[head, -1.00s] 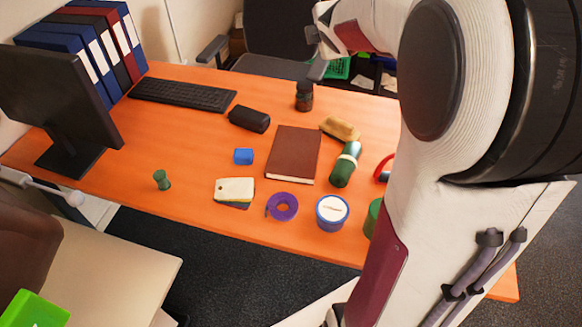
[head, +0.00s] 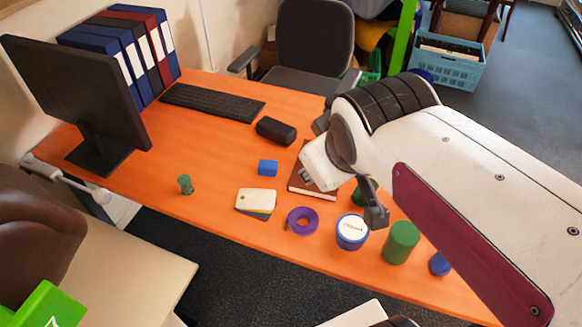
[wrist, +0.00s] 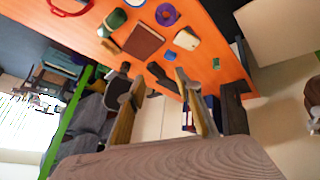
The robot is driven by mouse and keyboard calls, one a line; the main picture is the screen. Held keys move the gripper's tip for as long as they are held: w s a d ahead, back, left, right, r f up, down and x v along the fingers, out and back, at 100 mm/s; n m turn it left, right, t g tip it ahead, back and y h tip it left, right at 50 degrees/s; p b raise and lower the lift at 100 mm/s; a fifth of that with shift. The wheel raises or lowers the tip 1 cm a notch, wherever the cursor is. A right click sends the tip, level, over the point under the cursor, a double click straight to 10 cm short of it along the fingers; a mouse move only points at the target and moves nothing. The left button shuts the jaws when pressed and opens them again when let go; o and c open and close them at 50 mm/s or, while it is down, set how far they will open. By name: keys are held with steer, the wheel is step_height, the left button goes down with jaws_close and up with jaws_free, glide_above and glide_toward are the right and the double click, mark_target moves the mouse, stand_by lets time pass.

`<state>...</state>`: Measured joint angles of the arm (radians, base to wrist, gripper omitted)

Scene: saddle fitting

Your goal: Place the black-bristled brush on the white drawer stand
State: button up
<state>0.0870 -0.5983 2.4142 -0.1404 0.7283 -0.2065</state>
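I cannot pick out a black-bristled brush for sure in any view. My gripper (wrist: 158,98) is open in the wrist view, its two fingers apart with nothing seen between them. In the head view it hangs above the brown book (head: 318,185), partly covering it. A pale, flat-topped unit (head: 125,255) stands at the lower left in the head view, beside the desk; I cannot tell whether it is the white drawer stand. A white surface (head: 348,314) also shows at the bottom edge. My arm hides the desk's right part.
The orange desk (head: 215,150) holds a monitor (head: 85,95), keyboard (head: 212,101), black case (head: 276,130), blue block (head: 268,167), purple tape roll (head: 302,221), blue-and-white tub (head: 352,232) and green cylinder (head: 401,243). An office chair (head: 312,50) stands behind. The desk's left middle is clear.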

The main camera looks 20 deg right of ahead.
steer(key=s+a+f+m+g+y, duration=0.1)
steer(key=s+a+f+m, duration=0.1)
steer(key=s+a, duration=0.3)
steer(key=shift+s+f+y, duration=0.3)
steer(key=shift+s+f, duration=0.05)
steer(key=shift+s, duration=0.65)
steer(key=shift+o, duration=0.6)
